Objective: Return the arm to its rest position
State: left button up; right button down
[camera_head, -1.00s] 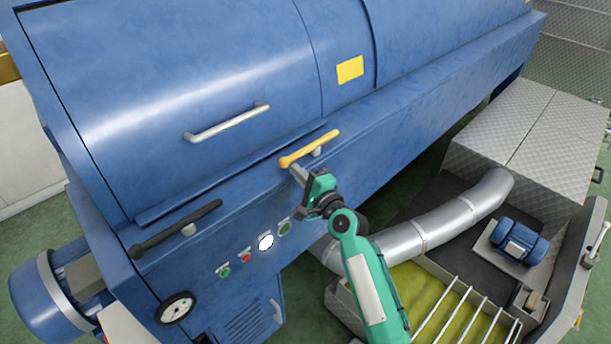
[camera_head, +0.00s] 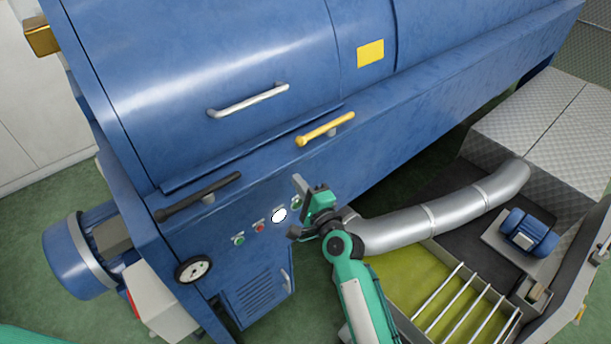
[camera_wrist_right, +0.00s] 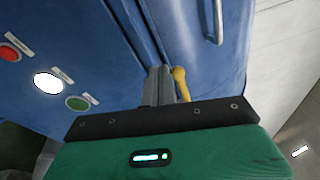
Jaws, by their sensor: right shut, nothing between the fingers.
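My right arm comes in from the bottom in the head view. Its gripper (camera_head: 299,184) is shut and empty, in front of the blue machine's (camera_head: 240,165) front panel. The fingertips are below the yellow lever handle (camera_head: 326,128) and apart from it, beside the green button (camera_head: 297,203), which is partly covered. In the right wrist view the closed fingers (camera_wrist_right: 158,86) point toward the machine, and the yellow handle (camera_wrist_right: 181,84) shows just right of them. My left gripper is not in view.
A black lever (camera_head: 205,195), a silver cover handle (camera_head: 248,101) and a round gauge (camera_head: 193,269) sit on the machine. A silver duct pipe (camera_head: 430,218) and a bin with metal bars (camera_head: 465,305) lie right of my arm.

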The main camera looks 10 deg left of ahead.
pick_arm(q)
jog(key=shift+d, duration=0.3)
